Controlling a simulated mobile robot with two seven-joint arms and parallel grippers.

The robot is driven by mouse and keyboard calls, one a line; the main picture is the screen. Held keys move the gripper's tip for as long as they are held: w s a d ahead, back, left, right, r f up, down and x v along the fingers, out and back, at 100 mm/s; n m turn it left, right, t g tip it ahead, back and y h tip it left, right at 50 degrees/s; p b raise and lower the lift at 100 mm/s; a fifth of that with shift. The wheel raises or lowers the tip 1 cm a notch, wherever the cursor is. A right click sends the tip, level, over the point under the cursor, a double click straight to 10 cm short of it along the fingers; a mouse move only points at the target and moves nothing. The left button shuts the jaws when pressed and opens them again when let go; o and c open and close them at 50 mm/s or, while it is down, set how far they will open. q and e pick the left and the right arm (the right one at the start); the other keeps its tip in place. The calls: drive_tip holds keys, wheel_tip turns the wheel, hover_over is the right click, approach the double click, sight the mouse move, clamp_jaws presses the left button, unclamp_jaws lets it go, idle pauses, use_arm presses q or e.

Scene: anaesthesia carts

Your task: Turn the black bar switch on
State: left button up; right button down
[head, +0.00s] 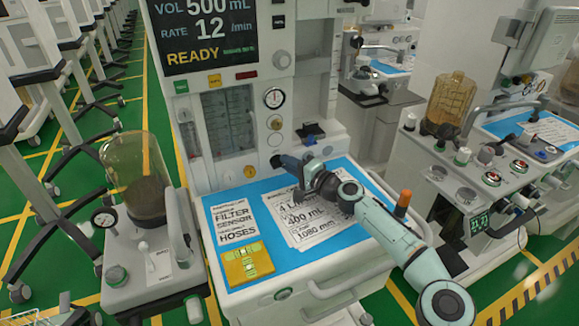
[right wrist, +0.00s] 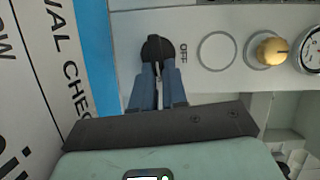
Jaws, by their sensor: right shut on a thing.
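The black bar switch (right wrist: 157,48) is a round black knob with a raised bar, on the pale front panel of the anaesthesia cart. The word OFF is printed beside it, to its right in the right wrist view. My right gripper (right wrist: 158,76) is shut on the bar, its two blue-grey fingers at either side of it. My left gripper is in neither view.
Printed sheets (head: 310,215) and a yellow block (head: 241,263) lie on the blue worktop (head: 345,172) below my right arm. A bellows jar (head: 136,170) stands at the left. Another cart (head: 420,185) stands close at the right. A yellow-tan knob (right wrist: 271,51) is farther along the panel.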

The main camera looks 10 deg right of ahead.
drive_tip(key=shift+s+a+f, duration=0.1)
drive_tip(key=shift+a, duration=0.15)
drive_tip(key=c, duration=1.2)
unclamp_jaws()
drive_tip(key=shift+o, duration=0.2)
drive_tip(key=shift+d, duration=0.1)
drive_tip(key=shift+s+d, duration=0.35)
drive_tip(key=shift+d, duration=0.05)
drive_tip(key=v, duration=1.2)
drive_tip(key=shift+s, duration=0.1)
